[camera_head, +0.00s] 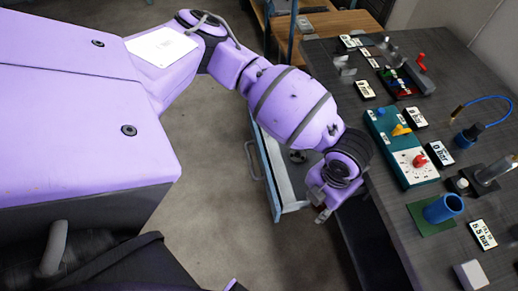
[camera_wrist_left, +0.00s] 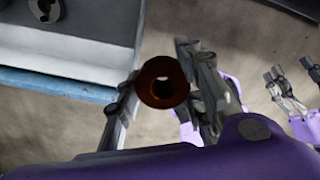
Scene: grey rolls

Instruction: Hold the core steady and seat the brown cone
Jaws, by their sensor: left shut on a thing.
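The brown cone (camera_wrist_left: 162,82) shows end-on in the left wrist view, as a round brown piece with a dark hole in its middle. My left gripper (camera_wrist_left: 163,98) is shut on it, with one finger on each side. In the head view my left gripper (camera_head: 322,204) hangs beside the bench's near edge, and the cone cannot be made out there. My right gripper (camera_wrist_left: 293,90) shows at the right of the left wrist view. Its fingers are apart, with nothing seen between them. I cannot make out the core for certain in either view.
The dark bench (camera_head: 400,222) at the right carries a blue cup (camera_head: 442,208) on a green mat, a teal panel (camera_head: 402,150) with knobs and several labels. An open drawer (camera_head: 287,192) holds a dark round piece (camera_head: 297,156). The floor (camera_head: 222,200) is clear.

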